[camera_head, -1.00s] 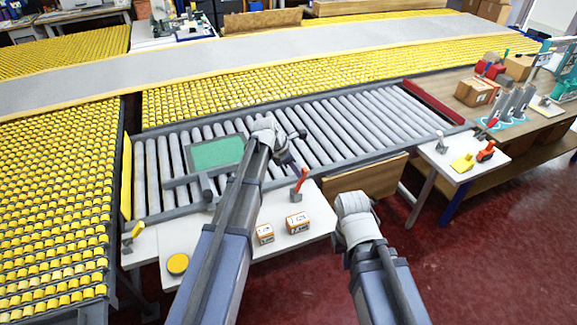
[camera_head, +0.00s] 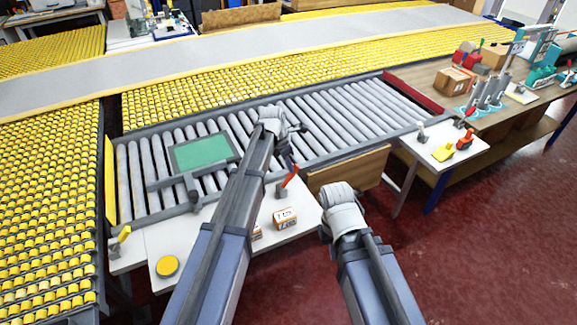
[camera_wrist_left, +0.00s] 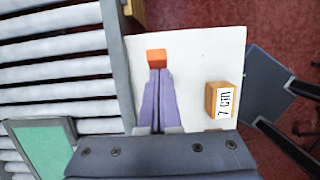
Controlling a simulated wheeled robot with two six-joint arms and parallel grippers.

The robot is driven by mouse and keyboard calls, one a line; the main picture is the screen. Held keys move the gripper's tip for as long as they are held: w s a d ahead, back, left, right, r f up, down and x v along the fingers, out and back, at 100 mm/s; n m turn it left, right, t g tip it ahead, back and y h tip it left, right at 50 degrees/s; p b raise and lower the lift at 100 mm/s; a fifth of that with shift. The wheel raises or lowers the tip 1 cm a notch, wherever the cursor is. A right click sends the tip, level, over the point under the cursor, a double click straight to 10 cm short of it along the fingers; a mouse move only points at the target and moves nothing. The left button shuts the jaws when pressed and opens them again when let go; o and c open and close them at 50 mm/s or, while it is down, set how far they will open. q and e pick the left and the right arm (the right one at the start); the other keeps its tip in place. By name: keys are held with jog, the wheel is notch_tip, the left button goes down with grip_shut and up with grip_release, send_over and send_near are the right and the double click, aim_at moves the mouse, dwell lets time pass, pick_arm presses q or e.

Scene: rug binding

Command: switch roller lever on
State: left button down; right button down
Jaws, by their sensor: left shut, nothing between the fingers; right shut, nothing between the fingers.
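The lever (camera_head: 287,182) has an orange-red handle on a small grey base and stands on the white side table by the roller conveyor. Its handle leans up to the right in the head view. My left gripper (camera_head: 289,160) is shut and empty, its fingertips right at the top of the handle. In the left wrist view the shut purple fingers (camera_wrist_left: 158,72) end at the orange handle top (camera_wrist_left: 156,57); whether they touch it I cannot tell. My right arm ends low at the middle in the head view; its fingers are hidden.
Small orange-brown boxes (camera_head: 285,218) and a yellow disc (camera_head: 167,266) lie on the white table (camera_head: 205,245). A green-screened panel (camera_head: 202,151) stands by the grey rollers (camera_head: 345,118). A second white table (camera_head: 440,155) at right holds other small levers.

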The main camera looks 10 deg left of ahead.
pick_arm(q)
jog(key=shift+w+d+r, duration=0.1)
jog(key=s+a+p+v, duration=0.1)
jog(key=p+v, duration=1.1)
jog(key=v, duration=0.1)
jog(key=shift+a+f, duration=0.3)
jog(key=shift+a, duration=0.05)
jog(key=shift+s, duration=0.1)
jog(key=s+d+f+m+y+b, duration=0.1)
jog(key=s+d+f+m, duration=0.1)
jog(key=s+m, duration=0.7)
jog(key=s+d+f+m+g+y+b, duration=0.1)
jog(key=s+d+m, duration=0.3)
jog(key=s+m, duration=0.5)
jog(key=s+d+f+m+g+y+b, duration=0.1)
jog(key=s+d+f+m+b, duration=0.1)
jog(key=s+m, duration=0.8)
jog(key=shift+d+f+m+y+b, duration=0.35)
jog(key=shift+d+y+b, duration=0.1)
jog(key=shift+d, duration=0.4)
